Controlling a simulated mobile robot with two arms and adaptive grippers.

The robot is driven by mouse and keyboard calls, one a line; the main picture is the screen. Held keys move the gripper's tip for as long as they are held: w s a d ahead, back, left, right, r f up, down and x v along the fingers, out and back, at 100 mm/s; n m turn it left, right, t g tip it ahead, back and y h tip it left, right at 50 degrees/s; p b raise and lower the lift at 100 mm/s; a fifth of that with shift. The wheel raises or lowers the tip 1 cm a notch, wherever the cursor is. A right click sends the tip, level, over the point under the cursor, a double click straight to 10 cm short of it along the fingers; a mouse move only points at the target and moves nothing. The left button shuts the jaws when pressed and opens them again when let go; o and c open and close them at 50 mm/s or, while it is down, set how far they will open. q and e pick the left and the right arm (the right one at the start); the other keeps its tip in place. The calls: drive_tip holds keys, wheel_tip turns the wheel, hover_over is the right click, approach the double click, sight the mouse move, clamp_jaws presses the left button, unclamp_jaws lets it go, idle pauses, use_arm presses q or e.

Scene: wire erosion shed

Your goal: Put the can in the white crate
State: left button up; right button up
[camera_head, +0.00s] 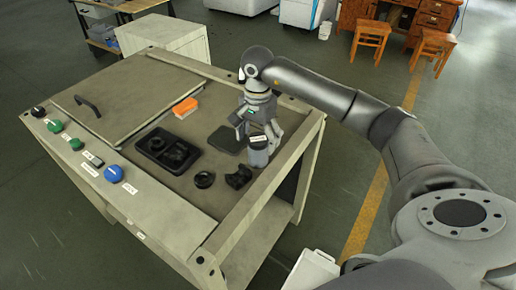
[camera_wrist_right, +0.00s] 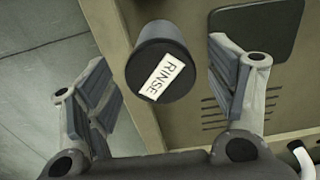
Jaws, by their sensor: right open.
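The can (camera_head: 258,156) is a small dark grey cylinder with a white label near the right edge of the machine's top. In the right wrist view the can (camera_wrist_right: 152,82) shows its label, which reads "RINSE". My right gripper (camera_head: 259,132) is open above the can. In the wrist view its fingers are on either side of the can, with gaps to both. A white box-like thing (camera_head: 312,272), likely the white crate, is partly visible at the bottom edge; my arm hides part of it. My left gripper is not in view.
Near the can are a dark flat pad (camera_head: 226,140), an orange block (camera_head: 185,107), a black tray (camera_head: 167,150) with parts, a black ring (camera_head: 204,179) and a black bracket (camera_head: 239,177). The machine's raised rim (camera_head: 262,196) runs beside the can.

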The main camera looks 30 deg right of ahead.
sight(258, 152)
wheel_tip(258, 152, down, 6)
drive_tip(key=shift+d+r+p, duration=0.1)
drive_tip(key=shift+r+p, duration=0.15)
drive_tip(key=shift+p, duration=0.8)
drive_tip(key=shift+f, duration=0.25)
drive_tip(key=c, duration=1.2)
drive_tip(key=shift+r, duration=0.15)
